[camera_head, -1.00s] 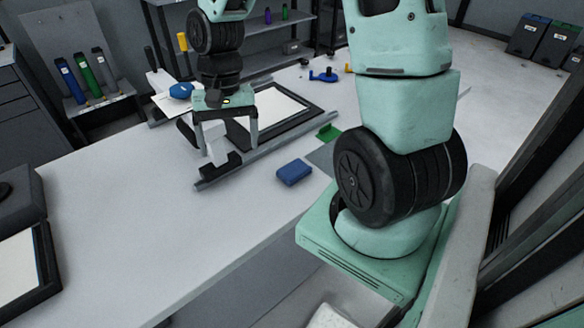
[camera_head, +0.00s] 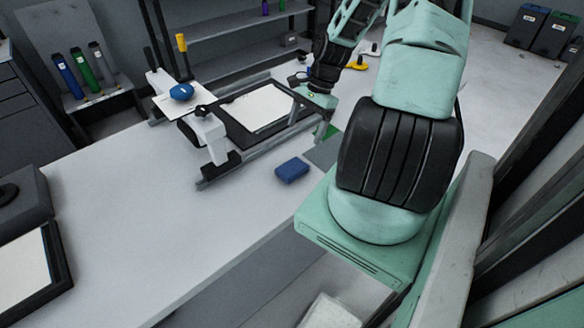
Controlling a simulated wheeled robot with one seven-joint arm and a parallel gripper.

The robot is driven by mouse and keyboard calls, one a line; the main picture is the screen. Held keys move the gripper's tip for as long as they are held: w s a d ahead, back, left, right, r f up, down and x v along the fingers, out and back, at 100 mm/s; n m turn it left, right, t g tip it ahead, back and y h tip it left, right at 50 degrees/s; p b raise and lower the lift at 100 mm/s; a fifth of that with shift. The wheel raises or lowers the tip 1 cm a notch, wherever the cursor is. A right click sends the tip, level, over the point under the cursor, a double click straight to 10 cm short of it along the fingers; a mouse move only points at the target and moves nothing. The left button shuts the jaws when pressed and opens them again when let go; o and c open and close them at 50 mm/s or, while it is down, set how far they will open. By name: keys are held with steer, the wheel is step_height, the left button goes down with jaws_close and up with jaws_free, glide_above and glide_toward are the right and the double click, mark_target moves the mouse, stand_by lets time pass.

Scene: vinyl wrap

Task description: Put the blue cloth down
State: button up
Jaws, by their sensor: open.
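A flat blue block that looks like the folded blue cloth (camera_head: 292,170) lies on the white table top, in front of the cutting frame. My gripper (camera_head: 308,122) is open, over the right end of the frame and beyond the cloth. It is apart from the cloth, and I see nothing held in it. My arm's large black joint stands to the right of the cloth.
The black-edged frame with a white sheet (camera_head: 262,108) and its long rail lies behind the cloth. A rounded blue thing (camera_head: 181,91) rests on a white sheet at left. A grey mat (camera_head: 324,152) lies right of the cloth. The table's left front (camera_head: 150,210) is clear.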

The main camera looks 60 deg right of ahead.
steer(key=p, duration=0.1)
glide_above(293, 166)
steer(key=d, duration=0.2)
step_height(293, 166, down, 7)
steer(key=shift+s+r, duration=0.1)
steer(key=shift+s, duration=0.05)
steer(key=shift+s+p+x, duration=0.1)
steer(key=shift+p+x, duration=0.6)
steer(key=shift+x, duration=0.65)
steer(key=shift+s+p+x, duration=0.15)
steer(key=shift+p+x, duration=0.55)
steer(key=shift+x, duration=0.65)
steer(key=shift+w, duration=0.15)
steer(key=shift+c, duration=0.4)
steer(key=c, duration=1.1)
steer(key=shift+d, duration=0.1)
